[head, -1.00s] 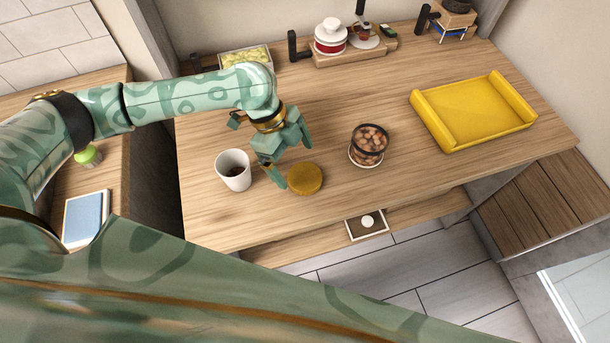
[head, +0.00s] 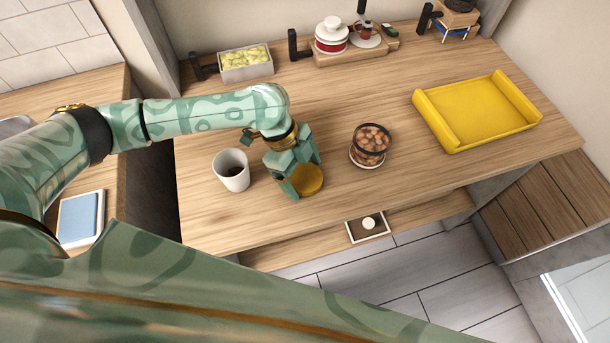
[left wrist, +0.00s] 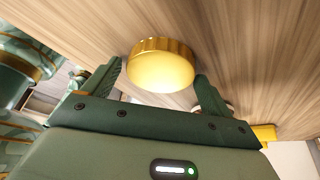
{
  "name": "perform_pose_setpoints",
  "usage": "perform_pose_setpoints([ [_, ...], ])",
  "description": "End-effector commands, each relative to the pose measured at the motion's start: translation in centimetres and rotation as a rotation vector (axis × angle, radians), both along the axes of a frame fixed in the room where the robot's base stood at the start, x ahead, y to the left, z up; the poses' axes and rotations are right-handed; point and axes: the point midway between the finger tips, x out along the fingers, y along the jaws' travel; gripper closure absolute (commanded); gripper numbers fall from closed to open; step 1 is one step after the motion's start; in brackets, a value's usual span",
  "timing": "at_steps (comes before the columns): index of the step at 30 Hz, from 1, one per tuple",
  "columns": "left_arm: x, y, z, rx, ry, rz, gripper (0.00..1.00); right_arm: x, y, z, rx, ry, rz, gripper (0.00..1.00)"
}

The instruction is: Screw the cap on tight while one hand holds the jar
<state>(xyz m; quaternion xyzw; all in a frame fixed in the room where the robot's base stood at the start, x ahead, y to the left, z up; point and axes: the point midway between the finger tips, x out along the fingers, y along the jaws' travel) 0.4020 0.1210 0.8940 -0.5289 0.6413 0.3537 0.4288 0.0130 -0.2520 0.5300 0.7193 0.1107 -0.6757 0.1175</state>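The gold cap (head: 309,180) lies flat on the table. It also shows in the left wrist view (left wrist: 161,66). My left gripper (head: 306,172) is over the cap; in the left wrist view its two fingers (left wrist: 160,84) stand apart, one on each side of the cap, with visible gaps. The jar (head: 370,145), clear with a dark rim and filled with brown round pieces, stands upright and uncapped to the right of the cap. No gripper is on the jar. My right gripper is not in view.
A white cup (head: 231,171) with dark contents stands just left of my left gripper. A yellow tray (head: 478,112) lies at the right. A box of pale green pieces (head: 246,66) and a wooden stand with a red-and-white pot (head: 331,37) are at the back. A small drawer (head: 367,227) shows in front.

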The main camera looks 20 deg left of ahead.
Motion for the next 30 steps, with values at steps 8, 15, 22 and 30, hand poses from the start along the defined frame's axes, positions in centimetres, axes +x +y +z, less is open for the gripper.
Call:
perform_pose_setpoints([
  [8, 0.0, 0.0, 0.0, 0.0, 0.0, 0.0, 0.52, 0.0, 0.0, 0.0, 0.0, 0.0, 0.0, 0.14],
  [15, 0.0, 0.0, 0.4, 0.0, -0.001, 0.0, 0.52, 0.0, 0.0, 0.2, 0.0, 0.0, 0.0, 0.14],
  [22, 0.1, 0.0, 3.2, -0.001, -0.003, -0.001, 0.52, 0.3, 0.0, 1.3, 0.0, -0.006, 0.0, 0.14],
  [30, -4.6, -1.1, 9.5, -0.003, -0.004, -0.005, 0.52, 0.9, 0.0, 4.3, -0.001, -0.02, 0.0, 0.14],
])
